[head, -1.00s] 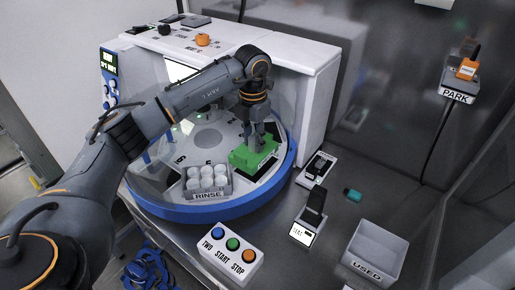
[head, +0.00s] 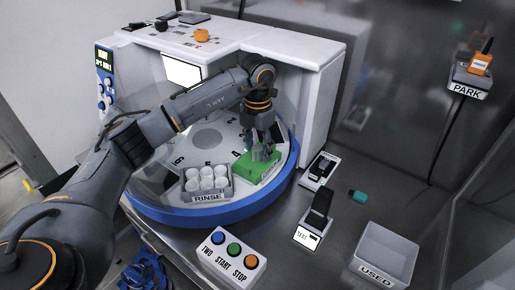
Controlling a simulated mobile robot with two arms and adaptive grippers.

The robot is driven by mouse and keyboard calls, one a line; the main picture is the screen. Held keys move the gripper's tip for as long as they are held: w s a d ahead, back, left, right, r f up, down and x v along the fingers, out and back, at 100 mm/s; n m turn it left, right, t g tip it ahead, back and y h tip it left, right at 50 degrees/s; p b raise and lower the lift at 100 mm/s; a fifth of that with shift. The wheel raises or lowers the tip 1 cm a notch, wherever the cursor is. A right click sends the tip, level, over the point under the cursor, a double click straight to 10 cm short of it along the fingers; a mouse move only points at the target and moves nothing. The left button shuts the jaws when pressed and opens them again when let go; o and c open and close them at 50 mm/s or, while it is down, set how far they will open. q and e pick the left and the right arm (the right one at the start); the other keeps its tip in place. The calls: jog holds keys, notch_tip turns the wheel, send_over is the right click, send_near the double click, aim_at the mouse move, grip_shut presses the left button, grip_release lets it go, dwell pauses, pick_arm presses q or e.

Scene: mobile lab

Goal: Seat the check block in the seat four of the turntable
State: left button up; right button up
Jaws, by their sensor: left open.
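The green check block (head: 257,168) sits on the white turntable (head: 208,140) with the blue rim, at its right front, beside the rinse rack. My left gripper (head: 262,152) is open, with its fingers pointing down at the top of the block. The gripper hides part of the block, and I cannot tell whether the fingers touch it. The seat under the block and its number are hidden. My right gripper is not in view.
A rinse rack (head: 206,184) with several white cups stands on the turntable's front. A button box (head: 231,254) stands in front. To the right are two small dark devices, a teal piece (head: 357,196) and the used bin (head: 385,254). An orange item is on the park holder (head: 471,83).

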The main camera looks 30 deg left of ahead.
aim_at(258, 148)
pick_arm(q)
notch_tip(258, 148, up, 12)
jog(key=b, duration=0.1)
jog(key=shift+f, duration=0.25)
dwell(0.4)
